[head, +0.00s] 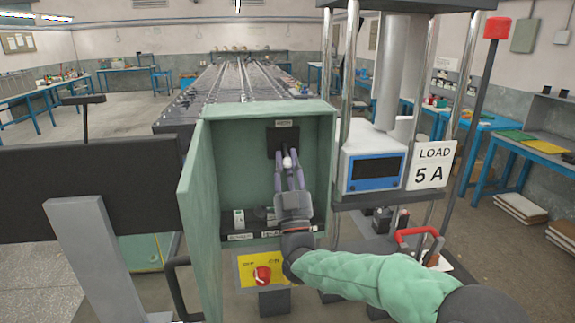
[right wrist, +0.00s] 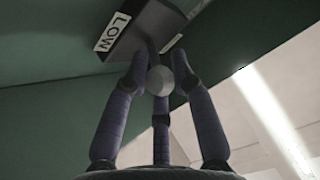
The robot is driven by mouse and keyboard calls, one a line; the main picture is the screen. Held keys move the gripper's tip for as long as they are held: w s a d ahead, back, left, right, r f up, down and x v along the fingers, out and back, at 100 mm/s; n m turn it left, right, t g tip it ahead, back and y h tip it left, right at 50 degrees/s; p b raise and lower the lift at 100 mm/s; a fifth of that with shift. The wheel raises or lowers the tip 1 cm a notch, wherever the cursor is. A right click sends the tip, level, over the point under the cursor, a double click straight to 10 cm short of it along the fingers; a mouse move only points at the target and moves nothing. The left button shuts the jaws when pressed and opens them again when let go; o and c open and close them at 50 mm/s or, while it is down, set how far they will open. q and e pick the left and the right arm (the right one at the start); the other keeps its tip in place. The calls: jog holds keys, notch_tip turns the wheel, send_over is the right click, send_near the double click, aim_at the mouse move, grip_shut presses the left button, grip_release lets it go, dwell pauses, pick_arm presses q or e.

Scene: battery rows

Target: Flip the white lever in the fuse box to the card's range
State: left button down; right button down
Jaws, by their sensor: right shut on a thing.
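The green fuse box (head: 319,170) stands open, with its door (head: 198,220) swung out to the left. Inside, a dark switch plate (head: 283,137) sits on the back wall with a small label above it, too small to read surely. The white lever's round knob (head: 287,163) shows in front of the plate. My right gripper (head: 291,172) reaches into the box, its fingers closed around the knob. In the right wrist view the fingers surround the white knob (right wrist: 160,80), and a LOW label (right wrist: 112,32) is on the plate. The card (head: 432,165) reads LOAD 5 A. My left gripper is out of view.
A blue-framed meter (head: 375,171) stands right of the box. Small labelled parts (head: 239,218) sit on the box floor. Below is a yellow plate (head: 248,268) with a red knob (head: 262,274). A red handle (head: 415,234) and metal posts stand at the right.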

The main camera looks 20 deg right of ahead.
jog(key=shift+f, duration=0.1)
jog(key=c, duration=1)
grip_release()
jog(key=v, duration=1.2)
jog(key=shift+a, duration=0.1)
